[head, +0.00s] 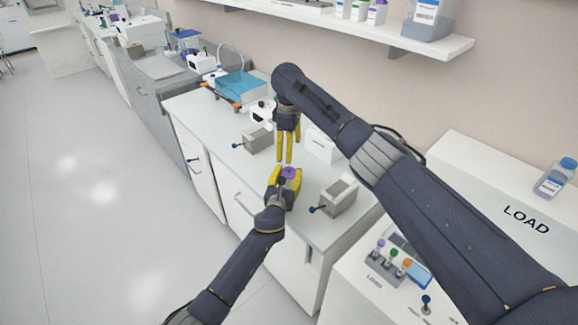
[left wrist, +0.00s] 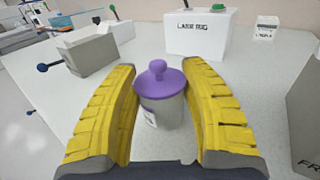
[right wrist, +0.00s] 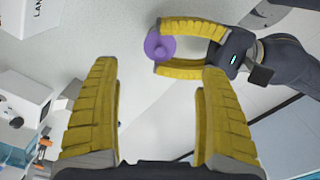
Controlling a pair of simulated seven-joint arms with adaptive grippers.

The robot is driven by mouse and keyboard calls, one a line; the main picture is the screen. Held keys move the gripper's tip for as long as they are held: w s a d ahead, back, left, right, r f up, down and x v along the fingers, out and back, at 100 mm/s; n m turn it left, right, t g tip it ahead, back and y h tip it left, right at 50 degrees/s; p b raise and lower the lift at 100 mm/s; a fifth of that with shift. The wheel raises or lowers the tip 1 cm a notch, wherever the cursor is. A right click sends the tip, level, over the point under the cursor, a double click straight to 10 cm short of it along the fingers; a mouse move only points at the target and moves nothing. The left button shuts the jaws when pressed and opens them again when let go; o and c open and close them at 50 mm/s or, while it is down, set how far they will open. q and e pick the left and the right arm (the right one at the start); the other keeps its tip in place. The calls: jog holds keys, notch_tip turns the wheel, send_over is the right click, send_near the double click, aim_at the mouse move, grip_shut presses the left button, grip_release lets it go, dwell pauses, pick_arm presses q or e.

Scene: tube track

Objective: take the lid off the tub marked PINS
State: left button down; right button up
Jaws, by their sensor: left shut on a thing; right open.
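A grey tub (left wrist: 166,112) with a purple knobbed lid (left wrist: 160,84) stands on the white bench between the yellow fingers of my left gripper (head: 285,178). Its label is only partly in view and I cannot read it. The left gripper is shut on the tub's body, and the lid sits on top. In the right wrist view the lid (right wrist: 160,46) shows from above between the left fingers. My right gripper (head: 285,150) is open and empty, pointing down above the bench just behind the tub.
Grey boxes with blue-knobbed levers stand on the bench, one to the right (head: 338,196) and one at the back left (head: 258,137). A white lettered box (head: 320,146) stands behind the tub. A teal tray (head: 240,86) is farther back. A LOAD station (head: 388,262) is at right.

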aim_at(289, 168)
notch_tip(289, 168, down, 10)
jog(key=shift+f, duration=0.1)
dwell(0.4)
jog(key=shift+c, duration=0.5)
jog(key=c, duration=1.5)
jog(key=shift+r, duration=0.4)
jog(key=shift+r, duration=0.5)
grip_shut()
jog(key=shift+r, duration=0.2)
